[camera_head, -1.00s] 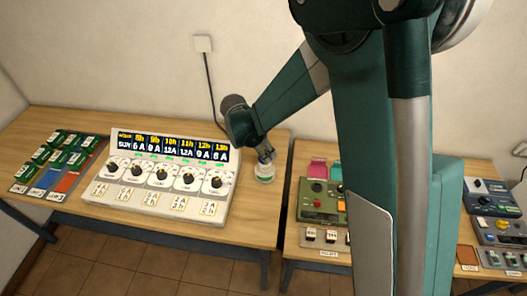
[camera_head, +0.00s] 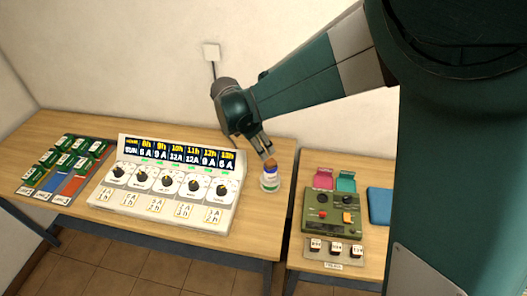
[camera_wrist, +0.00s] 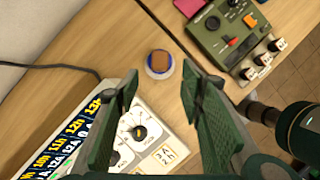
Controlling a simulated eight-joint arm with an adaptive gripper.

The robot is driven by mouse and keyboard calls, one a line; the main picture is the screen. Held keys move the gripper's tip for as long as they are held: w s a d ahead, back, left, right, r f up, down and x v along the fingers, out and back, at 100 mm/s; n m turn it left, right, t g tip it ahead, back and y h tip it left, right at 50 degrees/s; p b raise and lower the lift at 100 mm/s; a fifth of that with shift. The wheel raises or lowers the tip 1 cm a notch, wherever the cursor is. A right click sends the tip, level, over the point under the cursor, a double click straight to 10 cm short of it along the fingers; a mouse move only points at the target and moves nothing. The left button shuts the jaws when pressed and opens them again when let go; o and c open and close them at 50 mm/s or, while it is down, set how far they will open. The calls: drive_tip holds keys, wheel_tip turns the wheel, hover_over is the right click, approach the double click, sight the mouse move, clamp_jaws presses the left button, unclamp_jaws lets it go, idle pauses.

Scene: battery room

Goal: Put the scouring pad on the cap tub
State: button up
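The scouring pad (camera_head: 270,163) is a small brown block. It rests on top of the cap tub (camera_head: 270,181), a small round white tub with blue on it, near the right end of the left table. In the wrist view the pad (camera_wrist: 159,58) lies over the middle of the tub (camera_wrist: 160,72), whose rim shows around it. My gripper (camera_head: 262,146) is just above and left of the pad in the head view. In the wrist view its two fingers (camera_wrist: 160,88) stand wide apart with nothing between them, and the pad lies beyond the tips.
A white dial panel (camera_head: 170,185) stands left of the tub. Green, blue and orange pieces (camera_head: 65,165) lie at the far left. Right of a gap, another table holds a green control box (camera_head: 332,212), pink and teal pieces (camera_head: 324,178), and a blue flat item (camera_head: 380,206).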

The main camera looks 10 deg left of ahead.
drive_tip(key=shift+s+a+r, duration=0.15)
drive_tip(key=shift+r, duration=0.35)
drive_tip(key=shift+r, duration=0.1)
idle(0.6)
drive_tip(key=s+d+r+m+y, duration=0.1)
drive_tip(key=s+d+r+m, duration=0.25)
drive_tip(key=d, duration=0.35)
drive_tip(key=s+d+r+m, duration=0.2)
drive_tip(key=d+r+m, duration=0.2)
drive_tip(key=d, duration=0.3)
drive_tip(key=s+d+r+m+y, duration=0.1)
drive_tip(key=s+d+r+m, duration=0.25)
drive_tip(key=d, duration=0.45)
drive_tip(key=s+d+r+m+t+y, duration=0.1)
drive_tip(key=s+d+m+t, duration=0.3)
drive_tip(key=s+d+m, duration=1)
drive_tip(key=shift+s+d+r+m, duration=0.4)
drive_tip(key=shift+s+r+m, duration=0.05)
drive_tip(key=shift+s+m, duration=0.5)
